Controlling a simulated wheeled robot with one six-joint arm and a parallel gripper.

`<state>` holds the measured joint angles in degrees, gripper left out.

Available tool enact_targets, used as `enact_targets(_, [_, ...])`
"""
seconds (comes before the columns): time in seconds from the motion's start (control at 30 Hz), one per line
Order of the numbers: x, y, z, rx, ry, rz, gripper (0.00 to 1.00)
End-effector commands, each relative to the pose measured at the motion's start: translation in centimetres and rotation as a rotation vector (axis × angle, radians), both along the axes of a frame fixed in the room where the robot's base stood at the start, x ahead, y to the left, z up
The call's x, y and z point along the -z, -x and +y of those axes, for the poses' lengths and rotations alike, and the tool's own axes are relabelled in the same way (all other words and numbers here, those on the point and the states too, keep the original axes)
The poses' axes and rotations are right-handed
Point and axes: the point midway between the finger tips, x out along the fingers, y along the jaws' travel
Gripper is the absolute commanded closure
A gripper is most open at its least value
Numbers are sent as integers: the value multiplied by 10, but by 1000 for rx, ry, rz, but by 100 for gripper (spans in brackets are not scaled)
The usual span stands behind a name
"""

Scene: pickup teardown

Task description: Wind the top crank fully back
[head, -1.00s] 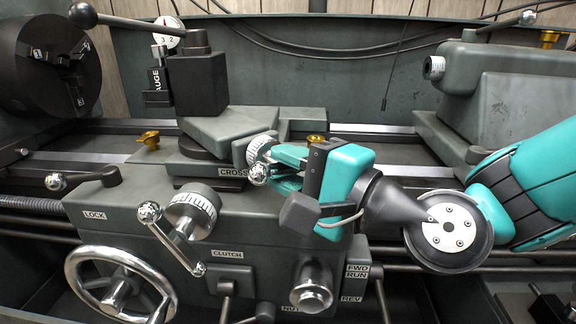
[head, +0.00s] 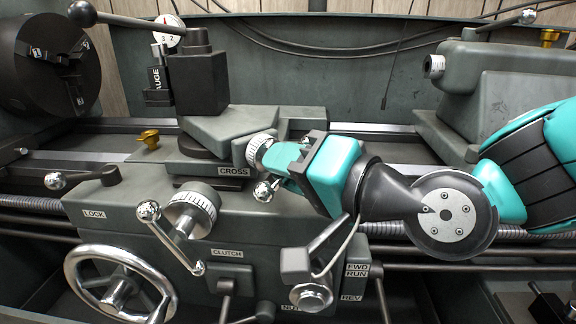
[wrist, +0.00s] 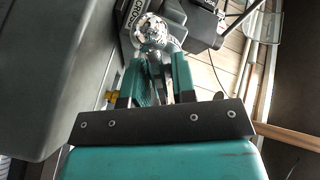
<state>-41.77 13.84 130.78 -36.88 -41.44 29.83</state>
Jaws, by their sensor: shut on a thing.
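The top crank, with its silver graduated dial (head: 261,148), sits on the right end of the top slide in the head view. Its small ball knob (head: 263,191) shows below the dial. My teal gripper (head: 277,172) reaches in from the right and is shut on the crank. In the wrist view the two fingers of my gripper (wrist: 156,62) close on the shiny crank (wrist: 151,32) at the top middle. The exact contact point is partly hidden by the fingers.
The dark tool post (head: 202,84) and a round gauge stand on the slide. Below my gripper are the cross crank (head: 192,208), the large handwheel (head: 120,288) and several levers. The tailstock (head: 500,90) stands at the back right. The bed between is clear.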

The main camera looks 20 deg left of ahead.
Motion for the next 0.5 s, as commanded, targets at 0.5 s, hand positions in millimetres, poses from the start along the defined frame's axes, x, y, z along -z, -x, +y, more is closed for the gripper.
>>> enact_targets(0.5, [2,1,0,-2,257,-419,99])
